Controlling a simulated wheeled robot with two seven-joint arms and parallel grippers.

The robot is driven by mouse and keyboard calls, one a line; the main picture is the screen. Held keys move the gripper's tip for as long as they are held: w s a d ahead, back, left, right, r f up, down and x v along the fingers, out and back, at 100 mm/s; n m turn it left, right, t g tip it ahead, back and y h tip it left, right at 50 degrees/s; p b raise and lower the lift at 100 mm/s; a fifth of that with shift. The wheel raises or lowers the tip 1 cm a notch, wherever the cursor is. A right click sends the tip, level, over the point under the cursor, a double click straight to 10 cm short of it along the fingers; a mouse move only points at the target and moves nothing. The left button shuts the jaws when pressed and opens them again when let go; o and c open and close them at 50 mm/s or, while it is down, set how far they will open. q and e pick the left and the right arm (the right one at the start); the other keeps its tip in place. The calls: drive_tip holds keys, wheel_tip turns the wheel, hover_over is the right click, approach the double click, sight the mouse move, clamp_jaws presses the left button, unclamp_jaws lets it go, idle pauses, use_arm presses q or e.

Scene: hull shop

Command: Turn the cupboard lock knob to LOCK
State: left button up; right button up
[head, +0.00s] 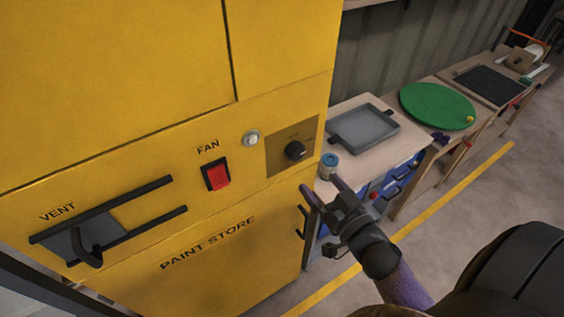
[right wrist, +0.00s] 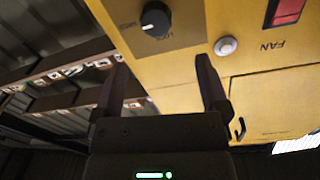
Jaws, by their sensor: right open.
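The lock knob (head: 294,150) is a round black knob on a darker square plate (head: 277,160) at the right end of the yellow cupboard's (head: 120,160) panel. In the right wrist view the knob (right wrist: 155,20) shows a white mark on its face, with small lettering beside it that I cannot read surely. My right gripper (head: 320,187) is open and empty, below and slightly right of the knob in the head view, apart from it. In the right wrist view the knob lies beyond the gap between my fingertips (right wrist: 160,58). My left gripper is not in view.
A red FAN switch (head: 216,175), a round silver button (head: 251,138) and a VENT slider handle (head: 90,248) share the panel. A small tin (head: 329,161) and a grey tray (head: 363,125) stand on the workbench close right of the cupboard. A green disc (head: 437,106) lies farther back.

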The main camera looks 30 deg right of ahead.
sight(298, 155)
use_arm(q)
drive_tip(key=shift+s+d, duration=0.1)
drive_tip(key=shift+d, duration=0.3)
use_arm(e)
drive_tip(key=w, duration=0.9)
drive_tip(key=shift+w+d, duration=0.15)
clamp_jaws()
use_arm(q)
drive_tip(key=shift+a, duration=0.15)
